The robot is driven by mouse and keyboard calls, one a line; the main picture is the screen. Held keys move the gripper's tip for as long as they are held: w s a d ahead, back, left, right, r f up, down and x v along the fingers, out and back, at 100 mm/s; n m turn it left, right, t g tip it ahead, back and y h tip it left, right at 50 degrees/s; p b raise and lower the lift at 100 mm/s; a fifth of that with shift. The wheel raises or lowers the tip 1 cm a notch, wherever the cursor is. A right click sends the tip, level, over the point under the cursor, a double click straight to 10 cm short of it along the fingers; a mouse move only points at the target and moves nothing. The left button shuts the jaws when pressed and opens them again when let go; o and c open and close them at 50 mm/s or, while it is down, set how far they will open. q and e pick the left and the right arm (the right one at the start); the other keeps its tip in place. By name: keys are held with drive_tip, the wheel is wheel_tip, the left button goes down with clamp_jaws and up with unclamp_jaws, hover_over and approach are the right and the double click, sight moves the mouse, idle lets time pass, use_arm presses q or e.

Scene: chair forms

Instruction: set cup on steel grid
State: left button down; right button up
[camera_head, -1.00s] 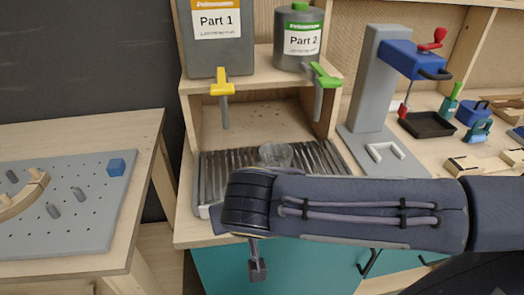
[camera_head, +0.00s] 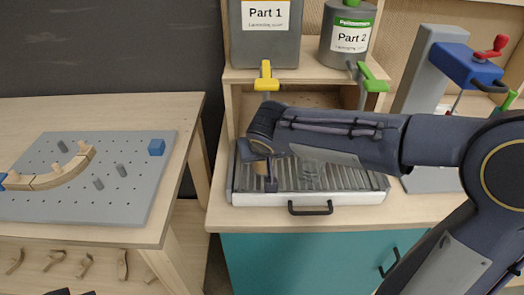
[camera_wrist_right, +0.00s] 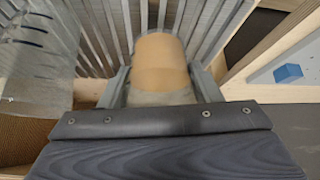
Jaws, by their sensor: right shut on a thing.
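My right gripper (camera_head: 266,178) hangs over the left part of the steel grid (camera_head: 345,178) and is shut on a cup. In the wrist view this cup (camera_wrist_right: 161,62) shows a tan body between the fingers, with the grid bars close behind it. I cannot tell whether its base touches the grid. A clear cup (camera_head: 311,172) stands on the grid, right of the gripper; in the wrist view a clear, marked wall (camera_wrist_right: 36,52) shows at upper left. My left gripper is not seen clearly; only dark bits show at the bottom left edge of the head view.
Above the grid, a shelf holds the Part 1 container (camera_head: 265,38) with a yellow tap and the Part 2 container (camera_head: 347,38) with a green tap. A grey press (camera_head: 428,70) stands on the right. A pegboard (camera_head: 135,185) lies on the left table.

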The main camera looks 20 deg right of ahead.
drive_tip(key=shift+w+d+f, duration=0.1)
drive_tip(key=shift+w+f, duration=0.1)
drive_tip(key=shift+w, duration=0.45)
drive_tip(key=shift+w+d+f, duration=0.1)
drive_tip(key=shift+w+f, duration=0.05)
drive_tip(key=shift+w, duration=0.45)
drive_tip(key=shift+s+f, duration=0.1)
drive_tip(key=shift+f, duration=0.3)
drive_tip(key=shift+f, duration=0.25)
drive_tip(key=o, duration=0.8)
drive_tip(key=shift+c, duration=0.2)
drive_tip(key=shift+r, duration=0.15)
